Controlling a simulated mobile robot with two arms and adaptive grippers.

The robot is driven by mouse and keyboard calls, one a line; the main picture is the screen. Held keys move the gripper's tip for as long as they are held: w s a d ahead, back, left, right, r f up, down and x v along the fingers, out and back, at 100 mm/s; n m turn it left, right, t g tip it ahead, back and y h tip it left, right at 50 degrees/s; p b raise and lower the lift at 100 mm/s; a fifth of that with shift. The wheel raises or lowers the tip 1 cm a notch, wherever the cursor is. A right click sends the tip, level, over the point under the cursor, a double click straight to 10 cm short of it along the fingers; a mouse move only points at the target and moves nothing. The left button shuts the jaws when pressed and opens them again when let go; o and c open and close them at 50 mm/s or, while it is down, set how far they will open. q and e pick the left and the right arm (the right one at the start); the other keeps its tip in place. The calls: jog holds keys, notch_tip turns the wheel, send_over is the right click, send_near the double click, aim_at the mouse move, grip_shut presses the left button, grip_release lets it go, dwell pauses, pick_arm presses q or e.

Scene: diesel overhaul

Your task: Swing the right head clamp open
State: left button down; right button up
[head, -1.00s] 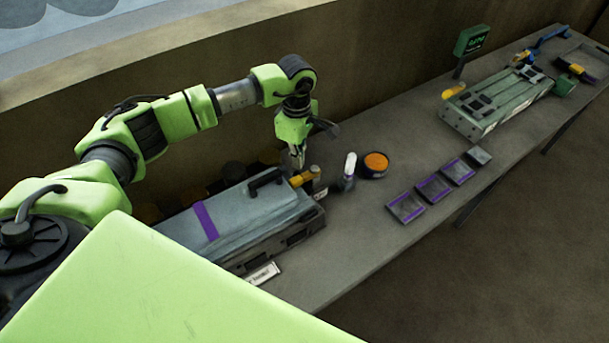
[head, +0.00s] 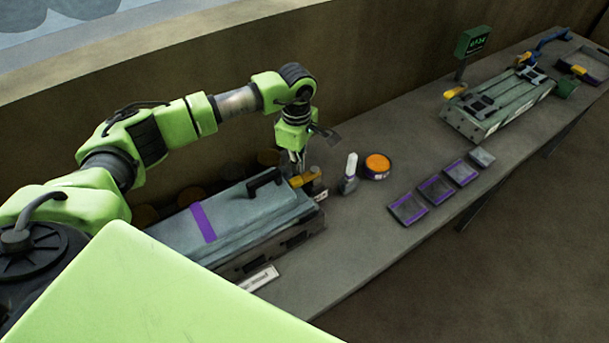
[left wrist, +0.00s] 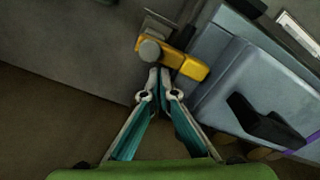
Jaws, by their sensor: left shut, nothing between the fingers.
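The right head clamp (head: 305,178) is a yellow lever at the right end of a blue-grey cover (head: 232,217) with a purple band and black handle. In the left wrist view the clamp (left wrist: 185,64) has a round grey knob at its left end, and its yellow bar lies against the cover's corner. My left gripper (head: 298,164) points down beside the clamp. In the left wrist view its fingertips (left wrist: 160,77) are shut, empty, and close to the yellow bar. I cannot tell whether they touch it. My right gripper is not in view.
A white-capped bottle (head: 349,173) and an orange-topped tin (head: 377,166) stand right of the clamp. Several purple-edged trays (head: 408,208) lie along the bench. A green fixture (head: 498,104) and a small green display (head: 472,41) are at the far end. The wall runs behind the bench.

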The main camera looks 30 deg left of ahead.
aim_at(305, 178)
pick_arm(q)
jog(key=shift+r, duration=0.2)
jog(key=shift+s+d, duration=0.1)
jog(key=shift+d, duration=0.1)
jog(key=shift+s+d, duration=0.15)
jog(key=shift+d, duration=0.15)
jog(key=shift+s, duration=0.15)
jog(key=shift+s+d, duration=0.35)
jog(key=shift+s, duration=0.1)
dwell(0.4)
